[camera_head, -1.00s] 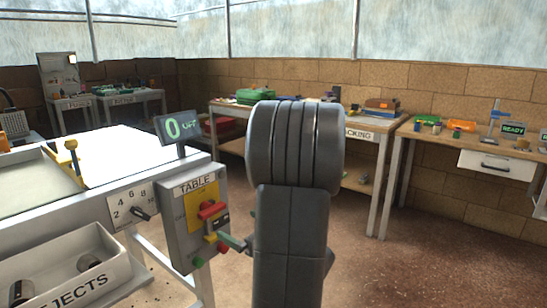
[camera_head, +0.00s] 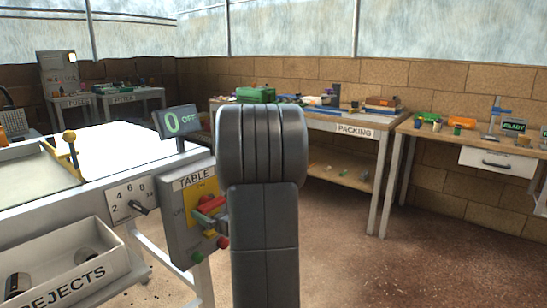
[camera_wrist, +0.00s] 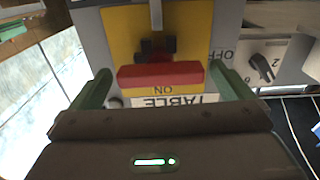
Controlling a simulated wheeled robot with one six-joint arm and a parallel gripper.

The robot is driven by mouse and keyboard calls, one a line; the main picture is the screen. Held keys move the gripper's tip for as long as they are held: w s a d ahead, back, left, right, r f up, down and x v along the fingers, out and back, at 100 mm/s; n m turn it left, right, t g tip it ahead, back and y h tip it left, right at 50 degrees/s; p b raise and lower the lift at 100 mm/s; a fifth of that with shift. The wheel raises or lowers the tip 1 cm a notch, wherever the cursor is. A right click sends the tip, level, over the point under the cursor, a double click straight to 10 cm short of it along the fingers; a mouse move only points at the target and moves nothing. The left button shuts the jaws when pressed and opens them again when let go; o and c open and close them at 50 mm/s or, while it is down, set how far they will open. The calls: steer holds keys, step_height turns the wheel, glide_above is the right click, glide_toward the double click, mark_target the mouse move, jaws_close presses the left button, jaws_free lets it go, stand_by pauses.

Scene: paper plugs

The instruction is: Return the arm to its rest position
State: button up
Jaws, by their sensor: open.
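My gripper (camera_wrist: 160,72) is open in the wrist view, with one green finger on each side of the red switch handle (camera_wrist: 160,76). I cannot tell whether the fingers touch the handle.
A green display (camera_head: 180,123) above the box reads 0 OFF. A dial (camera_head: 138,207) and a white REJECTS bin (camera_head: 105,275) are at left. The PACKING bench (camera_head: 325,123) and another bench (camera_head: 470,140) stand behind. Bare floor (camera_head: 350,260) lies to the right.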

steer(key=shift+x, duration=1.05)
steer(key=shift+r+m+p, duration=0.2)
steer(key=shift+m+p, duration=0.3)
steer(key=shift+p, duration=0.2)
steer(key=shift+d+m+p, duration=0.15)
steer(key=shift+m+p, duration=0.35)
steer(key=m+p, duration=0.4)
steer(key=shift+s, duration=0.1)
steer(key=shift+d+m+p, duration=0.15)
steer(key=shift+m+p, duration=0.25)
steer(key=shift+m, duration=0.2)
steer(key=v, duration=0.8)
steer(key=shift+s+d+f, duration=0.2)
steer(key=shift+s, duration=0.1)
steer(key=shift+s+f, duration=0.1)
